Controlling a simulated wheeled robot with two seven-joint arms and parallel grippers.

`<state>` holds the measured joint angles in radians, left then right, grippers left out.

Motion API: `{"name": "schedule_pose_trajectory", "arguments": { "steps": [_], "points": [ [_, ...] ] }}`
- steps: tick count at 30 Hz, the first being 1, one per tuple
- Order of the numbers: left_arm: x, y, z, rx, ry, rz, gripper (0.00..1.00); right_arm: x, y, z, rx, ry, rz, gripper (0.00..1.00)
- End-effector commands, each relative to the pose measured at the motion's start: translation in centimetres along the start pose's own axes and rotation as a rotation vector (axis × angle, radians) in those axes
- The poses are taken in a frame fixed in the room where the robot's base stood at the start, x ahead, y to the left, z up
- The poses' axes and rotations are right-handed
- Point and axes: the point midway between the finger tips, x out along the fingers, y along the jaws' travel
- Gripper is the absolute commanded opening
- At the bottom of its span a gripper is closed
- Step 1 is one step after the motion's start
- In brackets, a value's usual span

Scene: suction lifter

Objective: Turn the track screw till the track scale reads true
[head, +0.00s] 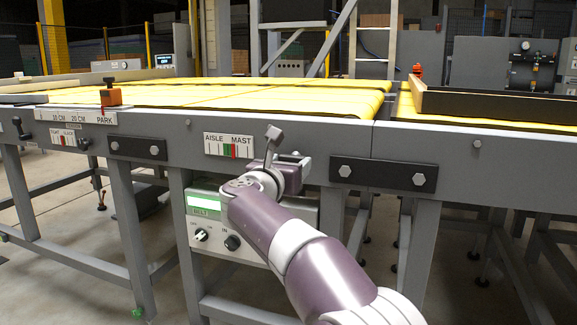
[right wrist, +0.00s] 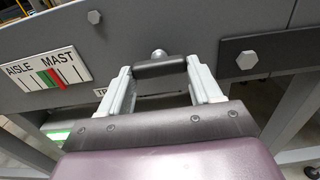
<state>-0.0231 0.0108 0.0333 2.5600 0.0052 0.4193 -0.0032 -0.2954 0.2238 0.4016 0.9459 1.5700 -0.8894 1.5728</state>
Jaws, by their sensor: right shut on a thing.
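The track scale (head: 229,146) is a white plate on the grey beam, marked AISLE at left and MAST at right. Its red pointer stands at the right, MAST-side edge of the green band; the plate also shows in the right wrist view (right wrist: 46,71). My right gripper (head: 283,158) is at the beam just right of and below the scale. In the right wrist view its two fingers (right wrist: 160,75) are shut on the dark cylindrical grip of the track screw's crank (right wrist: 160,69). A label starting "TR" is partly hidden behind the left finger. My left gripper is not in view.
A control box (head: 202,212) with a lit green display and knobs hangs under the beam, behind my right arm. Black bolted plates (head: 384,175) flank the spot. Another scale with a PARK mark (head: 76,117) and a small crank (head: 21,128) are at far left.

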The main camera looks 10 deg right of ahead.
Motion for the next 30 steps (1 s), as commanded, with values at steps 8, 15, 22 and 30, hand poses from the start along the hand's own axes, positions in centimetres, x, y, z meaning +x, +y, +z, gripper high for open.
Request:
{"name": "schedule_pose_trajectory", "arguments": {
  "steps": [8,15,22,30],
  "points": [
    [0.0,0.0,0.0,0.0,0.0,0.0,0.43,0.0,0.0,-0.2,-0.002,0.003,0.0,0.89],
    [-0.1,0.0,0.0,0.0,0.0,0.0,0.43,-0.5,0.0,0.0,-0.001,0.002,0.001,0.89],
    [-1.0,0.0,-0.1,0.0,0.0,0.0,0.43,-5.5,0.1,0.3,-0.001,0.001,0.005,0.89],
    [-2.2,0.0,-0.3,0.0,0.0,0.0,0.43,-11.6,0.1,0.1,-0.002,0.002,0.002,0.89]
  ]
}}
